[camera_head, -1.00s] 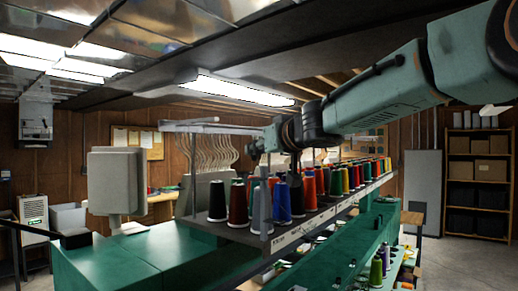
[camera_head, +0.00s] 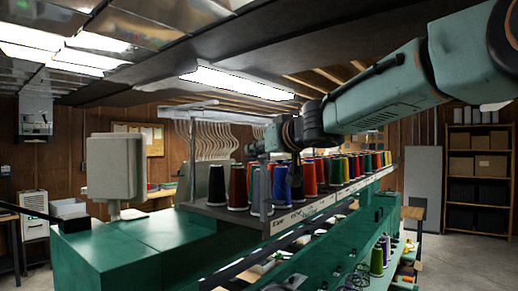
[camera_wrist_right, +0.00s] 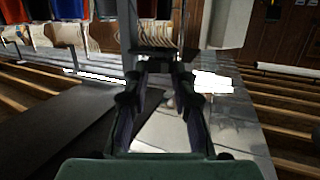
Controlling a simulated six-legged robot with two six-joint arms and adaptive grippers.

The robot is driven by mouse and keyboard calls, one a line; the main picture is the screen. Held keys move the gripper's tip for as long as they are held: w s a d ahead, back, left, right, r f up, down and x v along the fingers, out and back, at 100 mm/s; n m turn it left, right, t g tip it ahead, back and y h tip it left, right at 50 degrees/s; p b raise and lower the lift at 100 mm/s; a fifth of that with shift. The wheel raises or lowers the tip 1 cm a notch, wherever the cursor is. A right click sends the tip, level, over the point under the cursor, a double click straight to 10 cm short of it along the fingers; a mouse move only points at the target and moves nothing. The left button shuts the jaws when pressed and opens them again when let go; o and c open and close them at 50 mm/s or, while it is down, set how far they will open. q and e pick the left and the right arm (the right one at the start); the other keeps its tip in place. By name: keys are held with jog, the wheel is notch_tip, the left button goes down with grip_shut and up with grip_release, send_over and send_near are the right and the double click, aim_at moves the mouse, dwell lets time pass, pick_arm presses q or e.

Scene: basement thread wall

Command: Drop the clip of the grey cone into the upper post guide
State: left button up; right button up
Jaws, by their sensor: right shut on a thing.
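A grey cone (camera_head: 256,190) stands at the rack's near end, partly behind a thin upright grey post (camera_head: 265,205). A grey upright (camera_wrist_right: 128,30) also stands just left of the fingertips in the wrist view. I cannot make out the upper post guide. My left gripper is out of view.
Several coloured cones (camera_head: 310,178) stand close together along the rack shelf (camera_head: 330,202). A green machine bed (camera_head: 110,250) lies below at the left, with a pale box-shaped unit (camera_head: 115,165) above it. Pale curved tubes (camera_head: 205,140) hang behind the cones.

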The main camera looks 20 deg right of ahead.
jog(key=shift+a+r, duration=0.1)
dwell(0.4)
jog(key=shift+w+d+f, duration=0.1)
jog(key=shift+d+f, duration=0.15)
jog(key=shift+f, duration=0.05)
jog(key=o, duration=0.6)
jog(key=shift+a+r, duration=0.1)
jog(key=shift+a, duration=0.1)
jog(key=shift+o, duration=1.2)
jog(key=shift+d, duration=0.1)
